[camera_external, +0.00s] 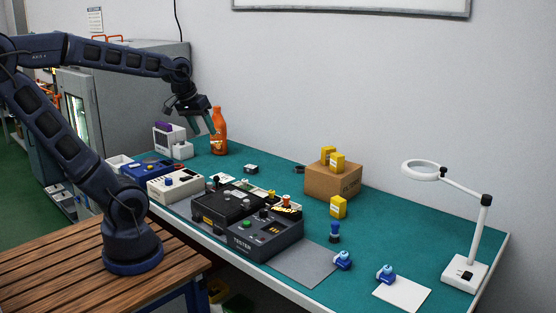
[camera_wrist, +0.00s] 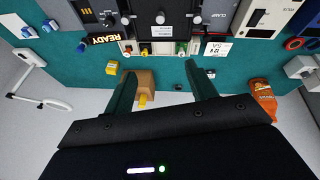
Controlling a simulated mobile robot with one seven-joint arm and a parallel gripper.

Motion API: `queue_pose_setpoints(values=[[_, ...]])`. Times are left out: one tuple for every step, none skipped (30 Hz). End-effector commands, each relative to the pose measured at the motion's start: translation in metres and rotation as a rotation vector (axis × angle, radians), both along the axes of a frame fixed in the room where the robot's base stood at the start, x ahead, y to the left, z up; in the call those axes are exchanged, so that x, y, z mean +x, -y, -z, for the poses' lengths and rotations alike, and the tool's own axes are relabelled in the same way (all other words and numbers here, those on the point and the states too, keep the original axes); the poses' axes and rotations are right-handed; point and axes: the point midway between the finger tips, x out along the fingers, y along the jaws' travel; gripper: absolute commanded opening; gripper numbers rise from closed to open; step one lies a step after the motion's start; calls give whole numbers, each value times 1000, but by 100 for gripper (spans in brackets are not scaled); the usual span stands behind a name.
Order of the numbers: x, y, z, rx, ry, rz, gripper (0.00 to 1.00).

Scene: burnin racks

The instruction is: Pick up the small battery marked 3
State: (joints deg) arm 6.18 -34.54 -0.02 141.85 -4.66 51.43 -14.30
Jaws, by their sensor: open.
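No battery with a readable 3 shows in either view; any markings are too small to read. Two yellow blocks (camera_external: 337,162) are on a brown cardboard box (camera_external: 330,182). Another yellow block (camera_external: 338,208) stands on the green bench in front of the box; it also shows in the wrist view (camera_wrist: 111,68). I cannot tell whether these blocks are batteries. My gripper (camera_external: 204,130) is open and empty, raised over the back left of the bench beside an orange bottle (camera_external: 219,135). Its two fingers (camera_wrist: 159,70) are apart in the wrist view.
A black tester (camera_external: 265,238) and several other units crowd the front left of the bench. Blue-topped pieces (camera_external: 342,260) lie near a grey mat (camera_external: 302,262) and a white sheet (camera_external: 402,294). A ring lamp (camera_external: 465,272) stands at right. The bench behind the tester is mostly clear.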

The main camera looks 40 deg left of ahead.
Motion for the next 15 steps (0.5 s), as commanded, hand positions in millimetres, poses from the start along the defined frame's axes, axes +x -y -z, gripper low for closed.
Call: queue_pose_setpoints(values=[[11,12,3,-31,-20,-25,56],[18,19,4,-50,-29,-43,56],[26,28,5,-76,-42,-72,56],[31,36,7,-95,-52,-92,56],[37,43,8,-112,-63,-113,56],[45,53,10,-138,-77,-139,56],[50,60,12,-155,-89,-161,56],[55,68,14,-171,-102,-182,56],[62,79,17,-194,-118,-211,56],[67,87,19,-210,-129,-232,56],[72,95,22,-224,-144,-254,56],[78,107,26,-245,-162,-285,56],[83,115,28,-260,-174,-307,56],[87,124,31,-274,-188,-330,56],[93,135,36,-291,-209,-360,56]])
